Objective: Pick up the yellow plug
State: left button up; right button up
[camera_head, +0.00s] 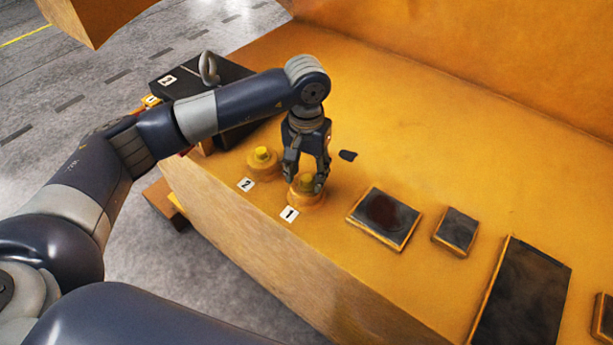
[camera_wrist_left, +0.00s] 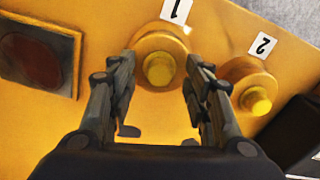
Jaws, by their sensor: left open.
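A yellow plug (camera_head: 306,181) with a round base stands at label 1 on the orange casting. It also shows in the left wrist view (camera_wrist_left: 159,69). A second yellow plug (camera_head: 262,156) stands at label 2, and it shows at the right of the left wrist view (camera_wrist_left: 256,101). My left gripper (camera_head: 306,186) points down over the plug at label 1. Its fingers are open, one on each side of that plug. In the wrist view a gap shows between each finger and the plug's knob. My right gripper is not in view.
The orange casting (camera_head: 400,110) has a raised wall behind. Dark plates (camera_head: 383,217) lie right of the plugs. A black block with a ring (camera_head: 208,68) stands behind label 2. A small dark piece (camera_head: 348,155) lies beside the gripper. Label 1 (camera_head: 289,214) is at the front edge.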

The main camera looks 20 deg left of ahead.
pick_arm(q)
jog(key=shift+f, duration=0.25)
jog(key=c, duration=1)
jog(key=shift+w+r, duration=0.1)
jog(key=shift+r, duration=0.1)
jog(key=shift+r+b, duration=0.6)
jog(key=shift+b, duration=0.1)
jog(key=shift+s+d+r+b, duration=0.1)
jog(key=shift+d+r+b, duration=0.05)
jog(key=shift+r+b, duration=0.25)
jog(key=shift+s+d+r+b, duration=0.15)
jog(key=shift+r+b, duration=0.15)
jog(key=shift+r, duration=0.2)
jog(key=s+d+r+b, duration=0.1)
jog(key=s+d+b, duration=0.4)
jog(key=s+d, duration=0.5)
jog(key=shift+s+d+r, duration=0.2)
jog(key=shift+s+r, duration=0.15)
jog(key=shift+s, duration=0.35)
jog(key=shift+a, duration=0.1)
